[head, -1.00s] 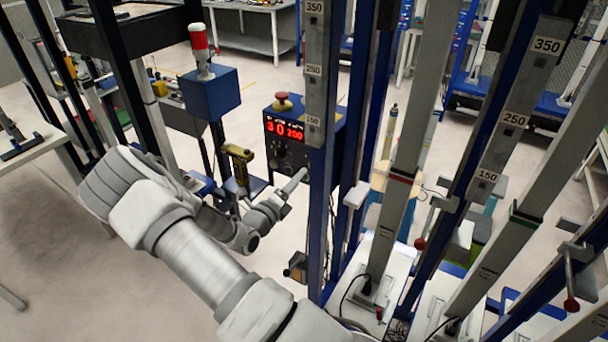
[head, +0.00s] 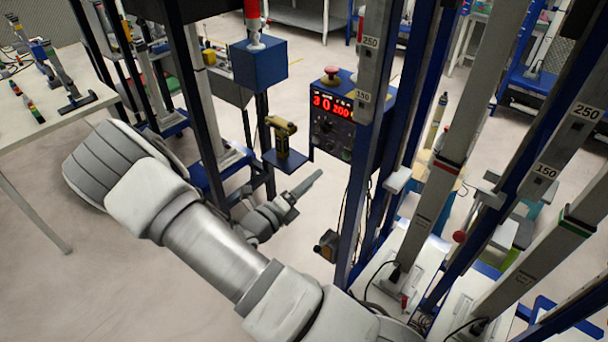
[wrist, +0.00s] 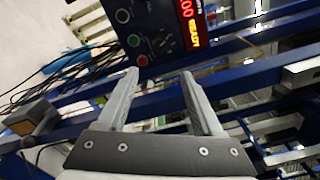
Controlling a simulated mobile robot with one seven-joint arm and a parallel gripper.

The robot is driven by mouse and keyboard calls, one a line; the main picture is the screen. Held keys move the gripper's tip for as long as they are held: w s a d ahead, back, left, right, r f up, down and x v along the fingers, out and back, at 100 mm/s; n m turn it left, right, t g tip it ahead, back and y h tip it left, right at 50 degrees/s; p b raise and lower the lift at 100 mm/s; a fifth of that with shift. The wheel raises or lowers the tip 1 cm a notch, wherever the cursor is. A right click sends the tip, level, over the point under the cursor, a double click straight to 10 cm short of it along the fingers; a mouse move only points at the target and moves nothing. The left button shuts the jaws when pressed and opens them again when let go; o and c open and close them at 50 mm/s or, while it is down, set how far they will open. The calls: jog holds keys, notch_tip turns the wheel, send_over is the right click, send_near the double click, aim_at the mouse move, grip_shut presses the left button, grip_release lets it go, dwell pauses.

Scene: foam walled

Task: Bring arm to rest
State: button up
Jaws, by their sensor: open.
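My gripper (wrist: 160,92) is open and empty in the wrist view, its two fingers apart with blue rails and the control box (wrist: 165,30) beyond them. In the head view my grey arm reaches from the bottom edge up to the left and bends back. I see no contact between the fingers and anything.
A blue frame with tall grey columns (head: 455,140) fills the right side. A yellow tool (head: 281,135) stands on a small blue shelf beside my gripper. A white table (head: 60,115) with small parts is at the left. Open floor (head: 130,275) lies at the lower left.

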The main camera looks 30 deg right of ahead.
jog(key=s+a+r+m+g+y, duration=0.1)
jog(key=s+r+m+g+y, duration=0.4)
jog(key=m, duration=0.5)
jog(key=s+a+r+m+g+y, duration=0.1)
jog(key=s+r+m+g+y, duration=0.2)
jog(key=s+m, duration=0.6)
jog(key=s+a+r+m+t+y, duration=0.3)
jog(key=a+r+m+y, duration=0.1)
jog(key=a+r+m, duration=0.2)
jog(key=s+a+r+m+t+y, duration=0.3)
jog(key=a+r+m, duration=0.3)
jog(key=r+m, duration=0.2)
jog(key=shift+a+r+m+t+y, duration=0.25)
jog(key=shift+a+m+t+y, duration=0.15)
jog(key=shift+m+y, duration=0.6)
jog(key=shift+s, duration=0.1)
jog(key=shift+c, duration=1.4)
jog(key=shift+d+m, duration=0.15)
jog(key=shift+m, duration=0.15)
